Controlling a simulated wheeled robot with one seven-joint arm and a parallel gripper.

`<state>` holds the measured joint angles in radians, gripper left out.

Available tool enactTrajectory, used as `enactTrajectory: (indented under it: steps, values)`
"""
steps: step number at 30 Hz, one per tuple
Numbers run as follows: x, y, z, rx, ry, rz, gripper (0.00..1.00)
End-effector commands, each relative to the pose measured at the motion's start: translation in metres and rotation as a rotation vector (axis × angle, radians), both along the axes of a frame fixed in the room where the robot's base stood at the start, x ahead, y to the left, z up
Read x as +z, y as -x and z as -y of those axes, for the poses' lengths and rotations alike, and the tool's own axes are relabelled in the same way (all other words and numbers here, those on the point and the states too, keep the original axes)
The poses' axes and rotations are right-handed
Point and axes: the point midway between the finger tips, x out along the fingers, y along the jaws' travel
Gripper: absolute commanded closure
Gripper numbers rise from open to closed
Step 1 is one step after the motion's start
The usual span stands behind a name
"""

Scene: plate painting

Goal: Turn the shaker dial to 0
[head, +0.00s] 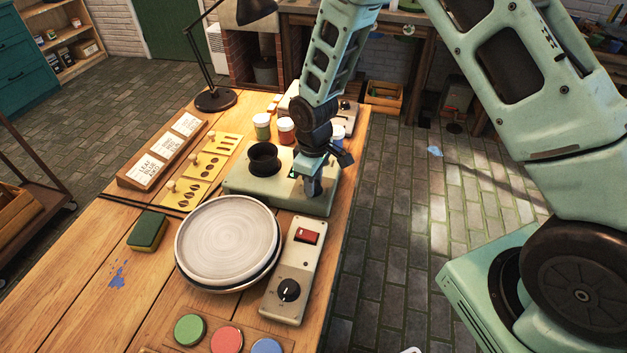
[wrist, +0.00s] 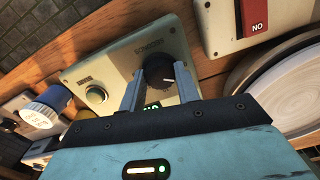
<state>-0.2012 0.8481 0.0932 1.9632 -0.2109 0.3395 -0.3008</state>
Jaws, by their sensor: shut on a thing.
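The shaker (head: 240,187) is a pale green box with a black round holder on top, standing on the bench behind the plate. My gripper (head: 312,187) reaches down at its right end and hides the dial in the head view. In the wrist view the black shaker dial (wrist: 160,70) sits between the two fingers of my gripper (wrist: 161,88), which are shut on its sides. A short white mark on the dial points to the right in that view. A green lit display (wrist: 152,107) beside it is partly hidden, so its number cannot be read.
A round plate (head: 228,240) and a box with a red switch and black knob (head: 289,290) lie in front of the shaker. Paint jars (head: 286,130) stand behind it. A green sponge (head: 147,231) lies left. The bench's right edge is close by.

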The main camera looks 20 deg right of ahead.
Motion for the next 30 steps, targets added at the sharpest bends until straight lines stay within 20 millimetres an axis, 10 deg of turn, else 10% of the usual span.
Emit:
enactTrajectory:
  steps: [30]
  values:
    - [0.0013,-0.0018,0.0004,0.394,0.001,0.004,0.91]
